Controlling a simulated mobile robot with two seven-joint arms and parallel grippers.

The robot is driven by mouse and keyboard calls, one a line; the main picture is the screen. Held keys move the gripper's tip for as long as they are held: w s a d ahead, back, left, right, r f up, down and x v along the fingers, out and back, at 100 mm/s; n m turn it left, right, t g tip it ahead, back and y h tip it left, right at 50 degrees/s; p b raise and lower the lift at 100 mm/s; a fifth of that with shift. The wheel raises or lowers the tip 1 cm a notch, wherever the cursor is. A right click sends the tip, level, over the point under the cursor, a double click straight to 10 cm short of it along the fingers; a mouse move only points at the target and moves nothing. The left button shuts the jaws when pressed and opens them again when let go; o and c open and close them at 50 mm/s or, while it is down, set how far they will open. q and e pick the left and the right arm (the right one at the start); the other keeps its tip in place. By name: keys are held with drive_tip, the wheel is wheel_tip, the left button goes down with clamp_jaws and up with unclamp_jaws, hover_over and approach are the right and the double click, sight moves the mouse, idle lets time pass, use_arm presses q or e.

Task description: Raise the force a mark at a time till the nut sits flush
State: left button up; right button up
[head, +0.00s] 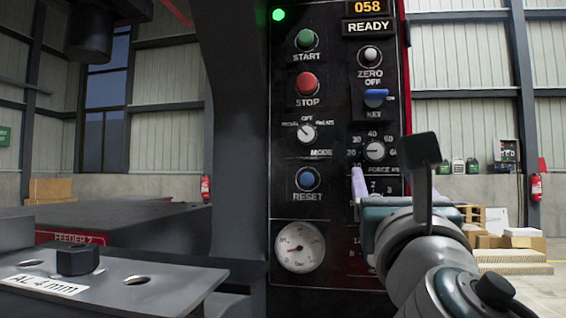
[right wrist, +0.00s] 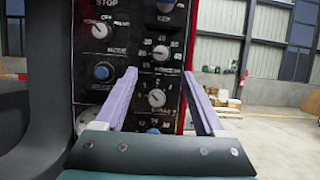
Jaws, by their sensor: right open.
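The control panel (head: 335,225) carries a FORCE knob (head: 375,150) on a dial marked 20, 40 and 60. The knob also shows in the right wrist view (right wrist: 160,53), above a lower knob (right wrist: 156,98); I cannot read its exact mark. My right gripper (head: 372,188) is open in front of the panel, below the FORCE knob. In the right wrist view its fingers (right wrist: 160,85) frame the lower knob, and I see nothing held. The dark hex nut (head: 77,260) sits on the plate (head: 150,300) labelled AL 4 mm; its seating underneath is unclear. My left gripper is not in view.
The display (head: 368,7) reads 058 and READY. START (head: 306,40), STOP (head: 307,84), the MODE switch (head: 307,133) and RESET (head: 307,179) line the panel's left side. A round gauge (head: 299,246) is below. A dark press head (head: 90,35) hangs above the nut.

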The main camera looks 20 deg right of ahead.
sight(375, 154)
drive_tip(key=x, duration=0.8)
drive_tip(key=shift+w+d+r+p, duration=0.1)
drive_tip(key=shift+w+d+p, duration=0.05)
drive_tip(key=shift+p, duration=0.2)
clamp_jaws()
